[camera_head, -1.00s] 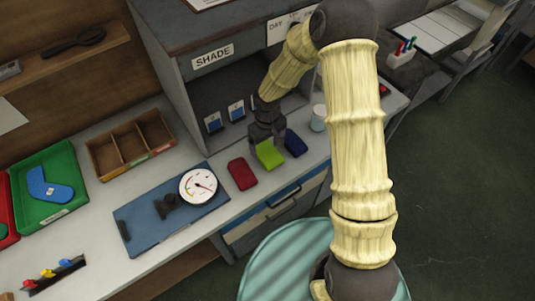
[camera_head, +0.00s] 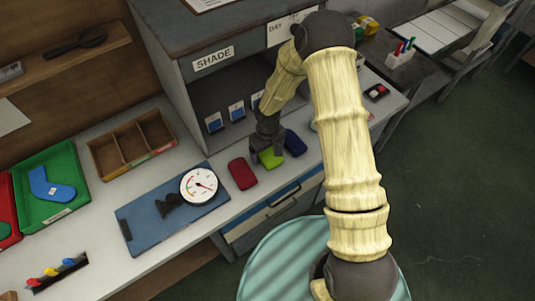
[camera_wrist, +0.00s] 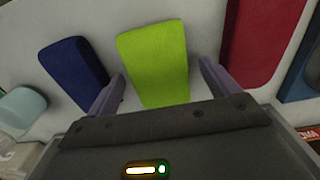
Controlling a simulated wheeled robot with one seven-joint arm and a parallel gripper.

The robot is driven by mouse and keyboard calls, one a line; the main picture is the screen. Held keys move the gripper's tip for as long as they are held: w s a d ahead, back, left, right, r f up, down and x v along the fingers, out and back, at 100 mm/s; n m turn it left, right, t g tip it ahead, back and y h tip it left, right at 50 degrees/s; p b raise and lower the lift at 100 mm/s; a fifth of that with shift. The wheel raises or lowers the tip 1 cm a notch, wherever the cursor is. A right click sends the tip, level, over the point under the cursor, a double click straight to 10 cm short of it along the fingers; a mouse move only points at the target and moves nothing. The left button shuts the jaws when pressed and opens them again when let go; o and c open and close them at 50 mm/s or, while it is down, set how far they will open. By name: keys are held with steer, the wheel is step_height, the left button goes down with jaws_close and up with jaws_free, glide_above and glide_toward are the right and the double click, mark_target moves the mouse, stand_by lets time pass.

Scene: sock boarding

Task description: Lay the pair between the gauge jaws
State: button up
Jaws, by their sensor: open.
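A lime green folded pair (camera_head: 270,160) lies flat on the grey bench in front of the shade cabinet. My gripper (camera_head: 268,152) is over it, pointing down. In the wrist view the open fingers of my gripper (camera_wrist: 160,86) stand on either side of the green pair (camera_wrist: 156,62), with a gap on each side. The gauge is a blue board (camera_head: 150,235) with a round white dial (camera_head: 199,185) and black jaws (camera_head: 168,205), left of the pairs. Nothing shows between the jaws.
A red pair (camera_head: 242,174) lies just left of the green one, and a navy pair (camera_head: 295,143) just right. A shade cabinet (camera_head: 205,85) stands behind. A green tray (camera_head: 70,208) holding a blue sock shape and a wooden divided box (camera_head: 110,172) are further left.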

mark_target(268, 152)
steer(key=shift+c, duration=0.5)
steer(key=c, duration=1.1)
step_height(268, 152, up, 10)
steer(key=shift+r+b, duration=0.1)
steer(key=shift+b, duration=0.4)
